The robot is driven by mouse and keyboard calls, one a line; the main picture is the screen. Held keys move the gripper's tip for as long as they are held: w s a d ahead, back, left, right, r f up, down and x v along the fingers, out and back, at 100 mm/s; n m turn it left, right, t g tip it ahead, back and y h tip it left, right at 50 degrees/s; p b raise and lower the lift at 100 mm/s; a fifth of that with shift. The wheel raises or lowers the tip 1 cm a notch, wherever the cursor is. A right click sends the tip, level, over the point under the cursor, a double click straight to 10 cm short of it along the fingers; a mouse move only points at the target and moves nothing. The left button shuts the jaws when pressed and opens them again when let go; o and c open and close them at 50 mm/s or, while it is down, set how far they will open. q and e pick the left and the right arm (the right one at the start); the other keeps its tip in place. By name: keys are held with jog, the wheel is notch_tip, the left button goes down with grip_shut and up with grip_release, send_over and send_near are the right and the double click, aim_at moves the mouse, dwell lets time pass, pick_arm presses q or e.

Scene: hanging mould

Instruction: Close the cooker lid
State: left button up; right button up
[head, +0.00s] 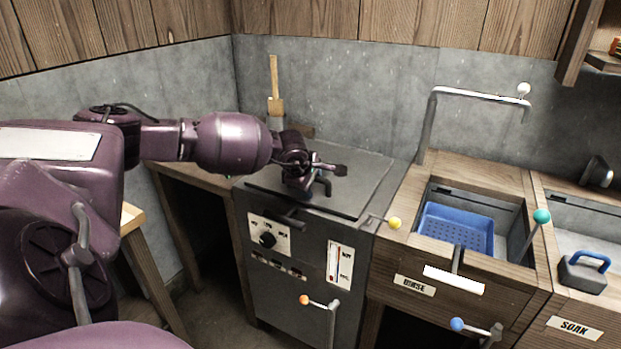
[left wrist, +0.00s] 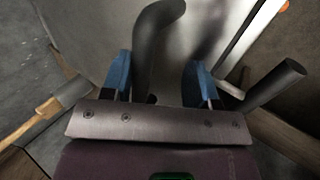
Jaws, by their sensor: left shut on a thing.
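The cooker (head: 300,265) is a dark metal box with a dial and a gauge on its front. Its flat dark lid (head: 355,172) lies down over the top, looking level; any small gap under its rim is too fine to tell. My left gripper (head: 318,187) is over the lid's left-middle part, partly hidden by my wrist. In the left wrist view the blue fingers (left wrist: 158,82) stand either side of a dark curved handle (left wrist: 150,45), and the gripper is shut on it. My right gripper is not in view.
A short dark bar (head: 285,219) and an orange-knobbed lever (head: 318,303) stick out from the cooker's front. A yellow-knobbed lever (head: 393,223) is at its right. The rinse sink with a blue basket (head: 457,228) stands right of it. A wooden paddle (head: 274,85) stands behind.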

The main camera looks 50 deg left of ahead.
pick_arm(q)
jog(key=shift+s+d, duration=0.1)
jog(key=shift+s, duration=0.3)
jog(key=p+v, duration=0.2)
jog(key=v, duration=0.8)
jog(key=shift+r+p, duration=0.3)
jog(key=shift+p, duration=0.1)
jog(key=shift+w, duration=0.15)
